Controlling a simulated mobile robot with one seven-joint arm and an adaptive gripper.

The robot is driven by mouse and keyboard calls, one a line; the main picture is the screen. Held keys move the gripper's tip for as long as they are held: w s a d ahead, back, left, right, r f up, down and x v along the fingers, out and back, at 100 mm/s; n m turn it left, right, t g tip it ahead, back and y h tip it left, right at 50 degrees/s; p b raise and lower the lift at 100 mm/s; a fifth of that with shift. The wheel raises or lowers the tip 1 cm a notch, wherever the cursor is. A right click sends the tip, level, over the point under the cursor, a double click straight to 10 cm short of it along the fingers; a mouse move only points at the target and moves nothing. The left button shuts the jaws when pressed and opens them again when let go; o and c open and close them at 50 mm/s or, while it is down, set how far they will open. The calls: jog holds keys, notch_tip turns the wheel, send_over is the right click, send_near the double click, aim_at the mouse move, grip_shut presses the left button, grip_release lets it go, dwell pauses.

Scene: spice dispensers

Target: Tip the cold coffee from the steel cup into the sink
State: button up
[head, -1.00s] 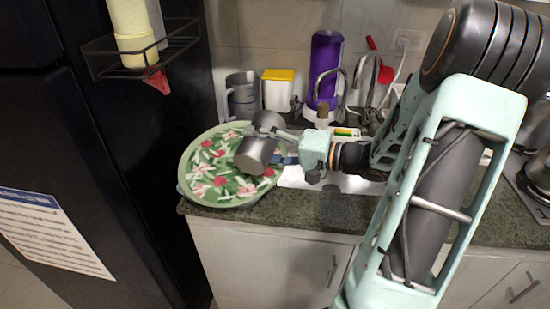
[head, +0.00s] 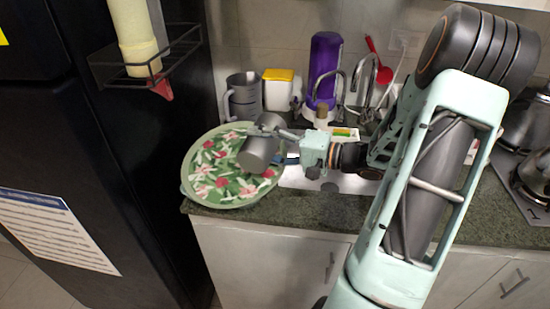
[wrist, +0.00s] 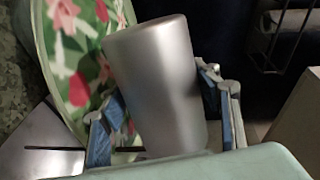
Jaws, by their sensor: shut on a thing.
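The steel cup (head: 258,152) is tilted in the head view, in front of a floral plate (head: 205,193). My gripper (head: 287,147) is shut on the cup. In the wrist view the cup (wrist: 158,85) fills the middle, between the two blue-sided fingers of my gripper (wrist: 165,120). The inside of the cup and any coffee in it are hidden. The sink (head: 330,182) shows as a pale steel area on the right of the plate, partly behind my arm. The cup is left of the sink, over the plate side.
A grey pitcher (head: 243,97), a yellow-lidded container (head: 277,90) and a purple bottle (head: 324,70) stand at the back. Taps (head: 369,80) rise behind the sink. A black fridge (head: 90,160) bounds the left. Pots (head: 535,175) sit at the far right.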

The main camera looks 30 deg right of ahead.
jog(key=shift+w+d+r+m+p, duration=0.2)
jog(key=shift+r+m+p, duration=0.45)
jog(key=shift+p, duration=1.8)
jog(key=shift+w+d+f+m+p, duration=0.15)
jog(key=shift+m+p, duration=0.3)
jog(key=shift+p, duration=0.85)
